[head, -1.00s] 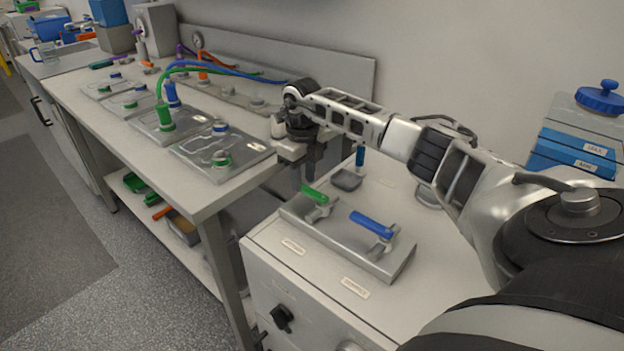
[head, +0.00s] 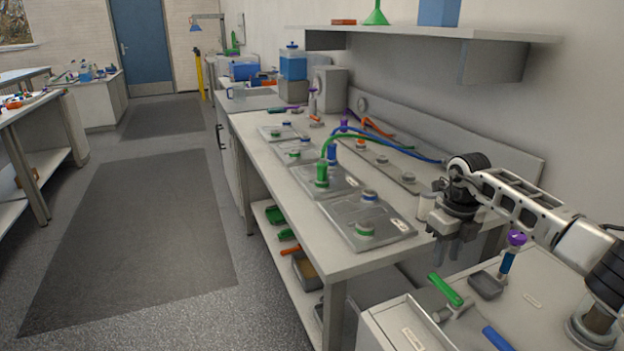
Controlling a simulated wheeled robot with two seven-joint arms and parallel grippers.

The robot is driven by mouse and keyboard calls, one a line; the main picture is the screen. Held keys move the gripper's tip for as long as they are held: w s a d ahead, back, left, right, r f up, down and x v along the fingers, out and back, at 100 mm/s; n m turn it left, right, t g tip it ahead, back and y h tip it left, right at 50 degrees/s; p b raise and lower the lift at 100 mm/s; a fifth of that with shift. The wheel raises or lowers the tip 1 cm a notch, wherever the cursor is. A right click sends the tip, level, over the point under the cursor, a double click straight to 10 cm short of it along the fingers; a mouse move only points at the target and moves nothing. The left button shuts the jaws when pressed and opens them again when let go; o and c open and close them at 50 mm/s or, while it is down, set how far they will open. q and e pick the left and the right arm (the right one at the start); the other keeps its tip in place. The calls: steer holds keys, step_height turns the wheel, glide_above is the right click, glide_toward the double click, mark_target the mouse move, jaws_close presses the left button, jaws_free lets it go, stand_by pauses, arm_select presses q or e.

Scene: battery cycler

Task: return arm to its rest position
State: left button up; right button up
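My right arm comes in from the right edge. My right gripper (head: 446,256) hangs fingers-down above the white cabinet at the lower right, just behind the green handle (head: 445,289). Its two fingers show a gap between them with nothing held. A small white cylinder (head: 427,206) shows just left of the gripper; whether they touch I cannot tell. My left gripper is not in view.
The cabinet also carries a blue handle (head: 497,338) and a purple-capped blue connector (head: 508,258). The long bench (head: 290,215) holds flat plates with green and blue fittings and hoses. A wall shelf (head: 430,32) hangs above. The floor (head: 140,230) at left is clear.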

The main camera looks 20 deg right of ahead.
steer(key=a+f+y, duration=0.1)
steer(key=a+f, duration=0.1)
steer(key=a, duration=0.2)
steer(key=a+f+y, duration=0.1)
steer(key=a, duration=0.3)
steer(key=a+f+n+y, duration=0.1)
steer(key=a+f, duration=0.1)
steer(key=a, duration=0.1)
steer(key=shift+w+a+f+t+y, duration=0.25)
steer(key=shift+a+f+t+y, duration=0.1)
steer(key=shift+a+t+y, duration=0.05)
steer(key=s+a+m+t+y, duration=0.35)
steer(key=a+m+y, duration=0.2)
steer(key=a, duration=0.65)
steer(key=s+a+m+t+y, duration=0.2)
steer(key=a+m+t+y, duration=0.35)
steer(key=a, duration=0.75)
steer(key=s+d+f+m+h, duration=0.3)
steer(key=s+f+m+h, duration=0.3)
steer(key=m, duration=0.6)
steer(key=s+d+f+m+h, duration=0.4)
steer(key=s+f+m+h, duration=0.2)
steer(key=s+m, duration=0.4)
steer(key=m, duration=0.2)
steer(key=shift+s+d+f+m, duration=0.25)
steer(key=shift+f+m, duration=0.05)
steer(key=shift+f, duration=0.1)
